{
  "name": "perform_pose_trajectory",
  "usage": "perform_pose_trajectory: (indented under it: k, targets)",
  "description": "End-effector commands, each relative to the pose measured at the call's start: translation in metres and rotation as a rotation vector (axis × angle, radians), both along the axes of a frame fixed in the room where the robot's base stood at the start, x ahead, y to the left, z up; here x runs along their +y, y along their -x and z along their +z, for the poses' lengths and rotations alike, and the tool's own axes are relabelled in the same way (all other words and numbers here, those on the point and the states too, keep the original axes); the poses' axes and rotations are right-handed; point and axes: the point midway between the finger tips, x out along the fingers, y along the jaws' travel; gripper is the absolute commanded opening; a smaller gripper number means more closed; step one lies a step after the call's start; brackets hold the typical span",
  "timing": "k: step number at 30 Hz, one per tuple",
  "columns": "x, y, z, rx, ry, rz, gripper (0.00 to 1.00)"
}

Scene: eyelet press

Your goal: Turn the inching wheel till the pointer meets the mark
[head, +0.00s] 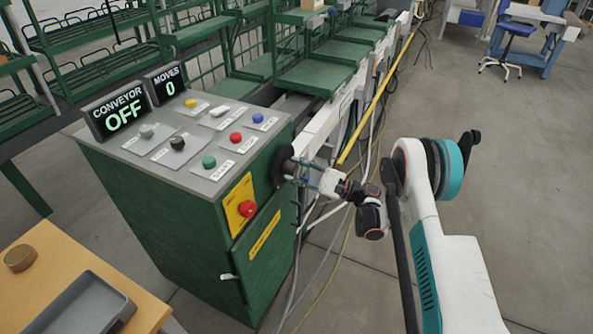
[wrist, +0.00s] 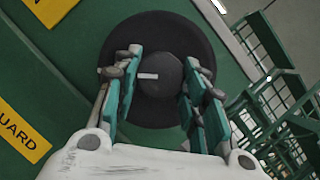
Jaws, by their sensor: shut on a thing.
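The inching wheel (head: 281,170) is a dark disc on the right side of the green cabinet. In the wrist view the wheel (wrist: 152,28) is seen face-on, with a round grey hub (wrist: 160,88) at its middle. A short white line (wrist: 148,76) lies nearly level on the hub; I cannot tell whether it is the pointer. My gripper (head: 300,171) reaches the wheel from the right. In the wrist view my gripper (wrist: 160,75) has one teal finger on each side of the hub and is shut on it. I cannot make out the mark; the fingers cover parts of the wheel.
The green cabinet (head: 170,230) has a panel of buttons, a red button (head: 248,209) on a yellow plate, and displays reading "CONVEYOR OFF" (head: 118,109) and "MOVES 0" (head: 166,84). A table with a grey tray (head: 75,305) stands at lower left. Cables (head: 325,240) lie beside the cabinet.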

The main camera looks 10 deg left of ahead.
Motion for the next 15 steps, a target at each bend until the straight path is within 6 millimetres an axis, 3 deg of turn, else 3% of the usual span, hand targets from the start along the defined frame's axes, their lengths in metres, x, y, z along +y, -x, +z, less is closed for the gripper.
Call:
perform_pose_trajectory:
  k: [2,3,6,15]
  targets:
    - [0.0003,0.0008,-0.0024,0.0,0.005,0.001,0.0]
    - [0.0003,0.0008,-0.0024,0.0,0.005,0.001,0.41]
    - [0.0003,0.0006,-0.0019,0.0,0.003,0.001,0.59]
    - [-0.0002,0.0001,-0.0008,0.001,0.001,0.0,0.59]
